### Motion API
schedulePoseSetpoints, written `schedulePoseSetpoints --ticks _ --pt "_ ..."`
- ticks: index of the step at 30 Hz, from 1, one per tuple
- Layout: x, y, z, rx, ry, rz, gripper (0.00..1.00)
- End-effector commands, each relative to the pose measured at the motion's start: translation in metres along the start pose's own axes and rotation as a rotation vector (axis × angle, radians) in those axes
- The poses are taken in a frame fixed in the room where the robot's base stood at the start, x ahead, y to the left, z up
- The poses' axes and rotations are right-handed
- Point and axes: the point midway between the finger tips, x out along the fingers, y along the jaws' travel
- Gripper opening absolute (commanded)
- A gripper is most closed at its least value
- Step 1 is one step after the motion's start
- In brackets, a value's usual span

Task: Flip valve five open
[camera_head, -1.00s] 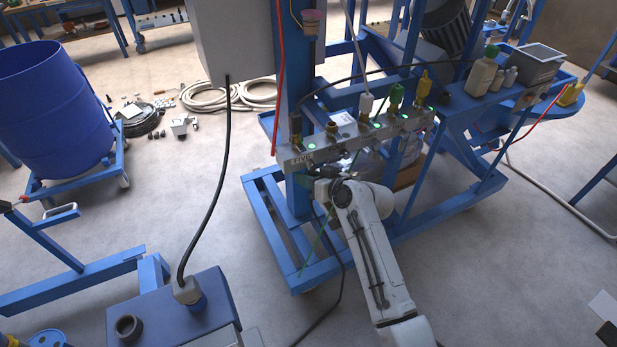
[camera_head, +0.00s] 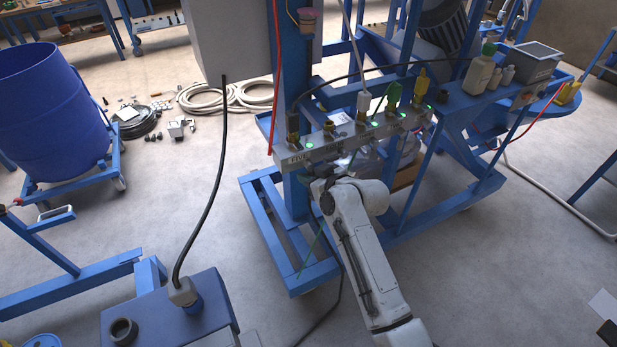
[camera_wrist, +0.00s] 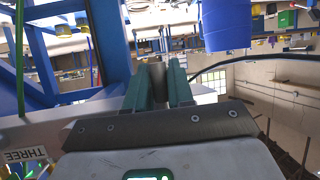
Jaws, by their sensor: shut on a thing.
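The valve bar (camera_head: 350,137) is a grey manifold on the blue frame, with coloured fittings on top and green lights. The label FIVE (camera_head: 294,161) is at its left end, under a brass fitting (camera_head: 293,126). My gripper is at the bar's near side by that end, largely hidden behind my wrist in the head view. In the wrist view my gripper (camera_wrist: 158,68) has its two green fingers closed on a short grey-brown cylinder (camera_wrist: 157,77), apparently valve five's handle. Its turned position cannot be made out. The label THREE (camera_wrist: 25,158) shows at lower left there.
A red cable (camera_head: 276,80) hangs just left of the bar, and a black cable (camera_head: 214,180) runs to a blue box (camera_head: 165,318). Bottles (camera_head: 480,72) and a grey bin (camera_head: 530,62) stand on the right shelf.

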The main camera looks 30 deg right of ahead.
Motion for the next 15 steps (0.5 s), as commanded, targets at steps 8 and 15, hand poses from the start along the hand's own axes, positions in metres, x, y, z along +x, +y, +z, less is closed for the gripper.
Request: schedulePoseSetpoints --ticks 8,15 --pt "-0.0002 0.0004 0.0003 0.000 -0.001 0.000 0.31" --pt "-0.0002 0.0004 0.0002 0.001 0.000 0.000 0.43"
